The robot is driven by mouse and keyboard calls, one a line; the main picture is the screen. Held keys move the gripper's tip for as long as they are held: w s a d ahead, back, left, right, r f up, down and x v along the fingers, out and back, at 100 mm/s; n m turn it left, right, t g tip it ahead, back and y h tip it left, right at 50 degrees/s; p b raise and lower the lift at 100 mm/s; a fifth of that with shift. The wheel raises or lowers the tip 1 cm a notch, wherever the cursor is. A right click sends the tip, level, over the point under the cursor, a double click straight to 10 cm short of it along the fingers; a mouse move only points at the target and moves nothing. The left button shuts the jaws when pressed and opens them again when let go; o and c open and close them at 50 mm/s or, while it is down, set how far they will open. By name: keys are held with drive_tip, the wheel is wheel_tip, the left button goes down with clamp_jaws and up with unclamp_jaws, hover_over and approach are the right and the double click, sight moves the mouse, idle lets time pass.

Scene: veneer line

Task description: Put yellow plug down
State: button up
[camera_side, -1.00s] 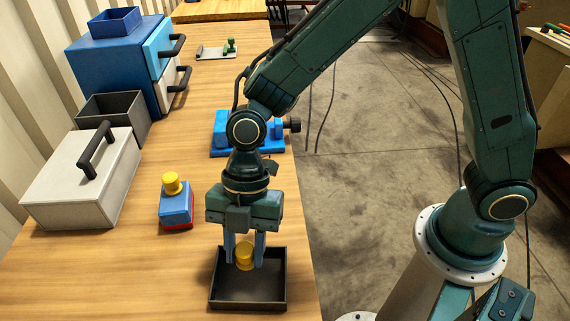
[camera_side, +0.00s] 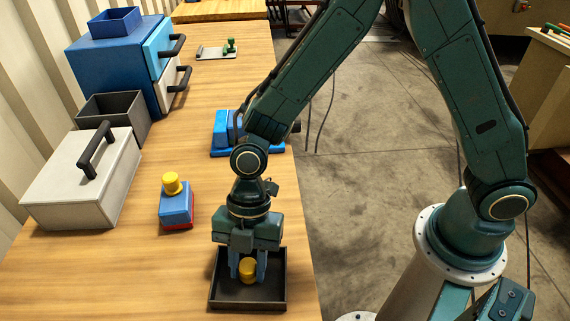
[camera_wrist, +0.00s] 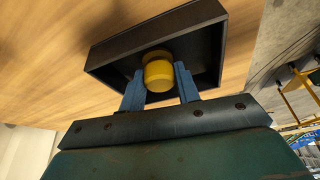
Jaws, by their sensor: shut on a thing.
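The yellow plug (camera_side: 247,268) is between the two blue fingers of my gripper (camera_side: 247,270), which is shut on it. The plug is low inside a black open tray (camera_side: 281,298) at the front of the bench. I cannot tell whether the plug touches the tray floor. In the wrist view the plug (camera_wrist: 158,72) shows between the fingertips of my gripper (camera_wrist: 159,85), with the tray (camera_wrist: 112,50) around it. A second yellow plug (camera_side: 172,183) sits on a small blue and red block (camera_side: 175,207) to the left.
A pale box with a black handle (camera_side: 60,190) and an open dark grey bin (camera_side: 127,110) stand at left. A blue drawer cabinet (camera_side: 115,62) is behind them. A blue fixture (camera_side: 225,130) sits at the bench's right edge. Bench around the small block is clear.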

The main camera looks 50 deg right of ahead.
drive_tip(key=shift+f, duration=0.1)
drive_tip(key=o, duration=0.9)
drive_tip(key=shift+o, duration=0.2)
drive_tip(key=v, duration=1.2)
